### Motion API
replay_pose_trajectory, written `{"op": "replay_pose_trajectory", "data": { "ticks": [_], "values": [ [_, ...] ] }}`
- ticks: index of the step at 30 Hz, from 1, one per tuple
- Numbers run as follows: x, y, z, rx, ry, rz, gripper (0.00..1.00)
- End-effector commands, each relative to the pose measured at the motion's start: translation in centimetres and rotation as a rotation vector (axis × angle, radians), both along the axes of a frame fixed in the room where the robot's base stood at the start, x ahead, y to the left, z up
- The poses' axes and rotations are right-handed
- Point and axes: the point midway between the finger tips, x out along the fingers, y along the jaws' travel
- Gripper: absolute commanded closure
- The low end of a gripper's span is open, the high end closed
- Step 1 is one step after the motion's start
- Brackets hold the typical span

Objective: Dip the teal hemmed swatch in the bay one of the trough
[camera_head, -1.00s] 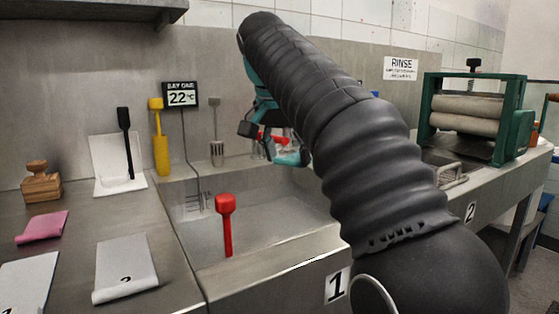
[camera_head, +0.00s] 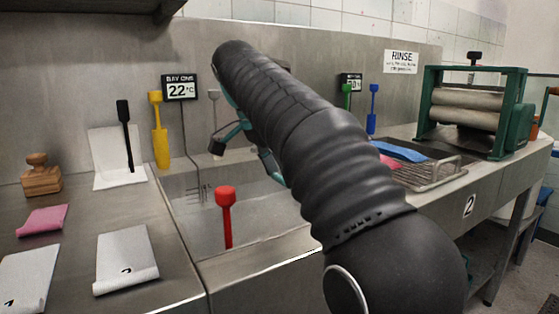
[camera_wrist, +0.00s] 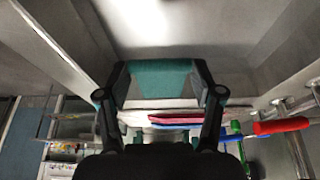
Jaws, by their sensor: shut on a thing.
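My gripper (camera_wrist: 160,88) is shut on the teal swatch (camera_wrist: 160,78), which spans between its two fingers in the wrist view. In the head view my gripper (camera_head: 248,148) hangs over bay one of the trough (camera_head: 188,180), partly hidden behind my arm. Teal pieces show there, but I cannot tell gripper from swatch. Bay one is the pale basin below the display (camera_head: 180,89) reading BAY ONE 22°C. My arm hides part of the basin and its front number. Whether the swatch touches any liquid cannot be seen.
A red-headed tool (camera_head: 227,215) stands at the front of bay one, a yellow one (camera_head: 159,130) behind its left corner. White swatches (camera_head: 126,260) lie on the left counter. A green-framed roller press (camera_head: 475,110) stands far right.

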Motion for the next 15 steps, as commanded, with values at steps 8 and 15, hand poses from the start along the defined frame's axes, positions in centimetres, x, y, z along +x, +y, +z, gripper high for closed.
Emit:
{"op": "replay_pose_trajectory", "data": {
  "ticks": [8, 15],
  "values": [
    [-0.1, 0.0, -2.5, 0.0, 0.002, 0.0, 0.5],
    [0.0, 0.0, -4.5, 0.0, 0.002, 0.001, 0.5]
  ]
}}
